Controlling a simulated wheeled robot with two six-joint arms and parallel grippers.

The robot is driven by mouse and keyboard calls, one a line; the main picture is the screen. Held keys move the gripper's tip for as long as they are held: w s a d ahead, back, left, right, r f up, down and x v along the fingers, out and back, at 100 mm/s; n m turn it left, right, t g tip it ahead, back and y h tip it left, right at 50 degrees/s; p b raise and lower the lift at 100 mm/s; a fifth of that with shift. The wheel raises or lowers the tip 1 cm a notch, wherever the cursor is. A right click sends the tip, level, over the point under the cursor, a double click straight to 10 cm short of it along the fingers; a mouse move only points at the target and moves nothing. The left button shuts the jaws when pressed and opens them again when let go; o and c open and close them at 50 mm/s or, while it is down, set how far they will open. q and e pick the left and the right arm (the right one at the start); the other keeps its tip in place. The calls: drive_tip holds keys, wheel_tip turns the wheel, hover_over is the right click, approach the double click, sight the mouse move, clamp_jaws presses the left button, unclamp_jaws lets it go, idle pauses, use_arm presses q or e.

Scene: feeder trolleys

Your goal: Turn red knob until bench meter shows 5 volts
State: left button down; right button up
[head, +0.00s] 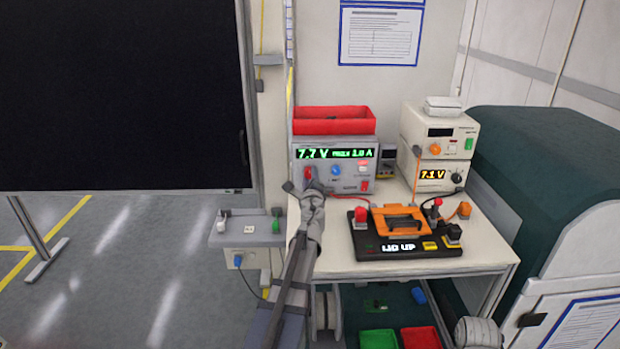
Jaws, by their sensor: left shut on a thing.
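The grey power supply (362,178) stands at the back left of the bench, its green display reading 7.7 V and what looks like 1.0 A. The red knob (308,172) is at the left of its front panel, below the display. My left gripper (311,184) reaches up from below and is shut on the red knob, partly covering it. The bench meter (434,175) stands at the back right, under another cream unit, and shows 7.1 V in amber.
A black fixture (420,243) with an orange lid part and a "LID UP" display lies on the bench, with red leads around it. A red bin (334,120) sits on the supply. A small side box (247,230) is left of the bench. A dark green machine (540,160) stands at right.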

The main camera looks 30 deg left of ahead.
use_arm(q)
drive_tip(key=n, duration=0.4)
drive_tip(key=shift+n, duration=1.7)
drive_tip(key=shift+c, duration=1.9)
unclamp_jaws()
drive_tip(key=v, duration=0.8)
